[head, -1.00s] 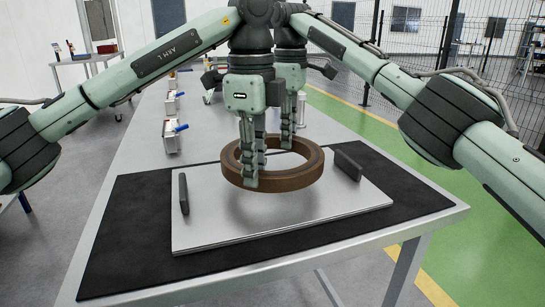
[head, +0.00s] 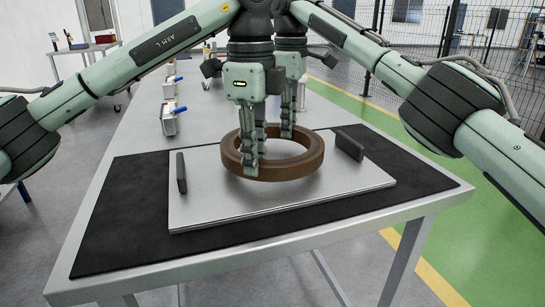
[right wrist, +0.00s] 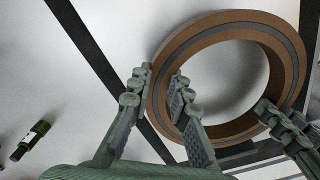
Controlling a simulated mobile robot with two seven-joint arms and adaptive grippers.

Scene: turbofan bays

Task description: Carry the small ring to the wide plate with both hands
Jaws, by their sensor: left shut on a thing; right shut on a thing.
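The small ring (head: 297,169) is a brown band, held level over the middle of the wide plate. The wide plate (head: 215,208) is a flat silver slab with a dark upright block at its left and right. My left gripper (head: 251,168) is shut on the near side of the ring's wall. My right gripper (head: 287,132) is shut on the far side, partly hidden behind the left one. In the right wrist view, the ring (right wrist: 225,22) sits between my right fingers (right wrist: 160,85), with my left gripper (right wrist: 285,120) across it. I cannot tell whether the ring touches the plate.
The plate lies on a black mat (head: 120,225) at the near end of a long grey table (head: 140,140). Small containers with blue parts (head: 170,118) stand on the table's left side. A green and black item (right wrist: 30,140) shows in the right wrist view.

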